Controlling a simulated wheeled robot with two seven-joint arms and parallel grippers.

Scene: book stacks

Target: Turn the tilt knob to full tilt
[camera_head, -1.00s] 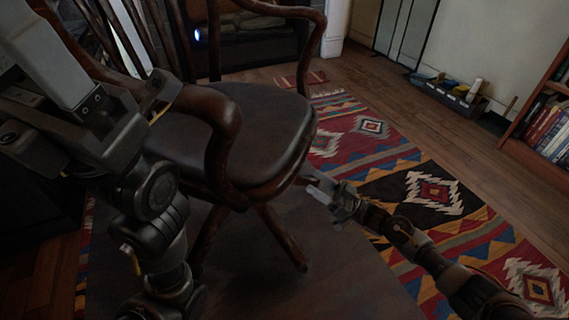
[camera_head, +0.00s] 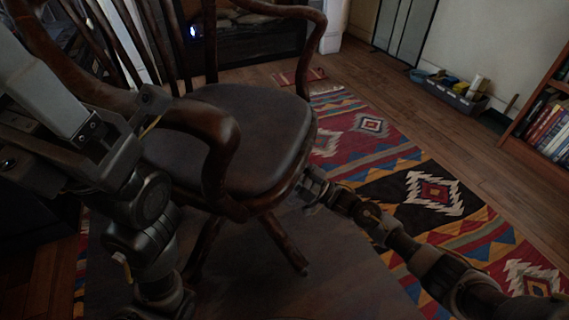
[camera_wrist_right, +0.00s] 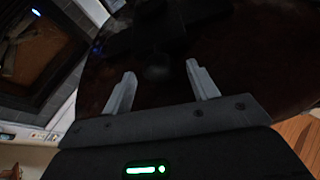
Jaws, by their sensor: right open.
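A wooden armchair with a dark seat (camera_head: 250,130) stands left of centre in the head view. In the right wrist view the dark underside of the seat (camera_wrist_right: 245,55) fills most of the picture. A small dark rounded knob (camera_wrist_right: 157,73) shows dimly there, below a dark mechanism (camera_wrist_right: 150,30). My right gripper (camera_wrist_right: 161,70) is open, its two pale fingers apart on either side of the knob in the picture. I cannot tell whether they touch it. In the head view its fingertips are hidden at the seat's edge. My left arm shows at the left, but its gripper does not.
The chair's front armrest (camera_head: 218,160) and legs (camera_head: 285,243) are close to my arms. A patterned rug (camera_head: 390,160) lies to the right. A grey toolbox (camera_head: 455,95) stands by the wall and a bookshelf (camera_head: 540,125) at the right edge. The floor between is clear.

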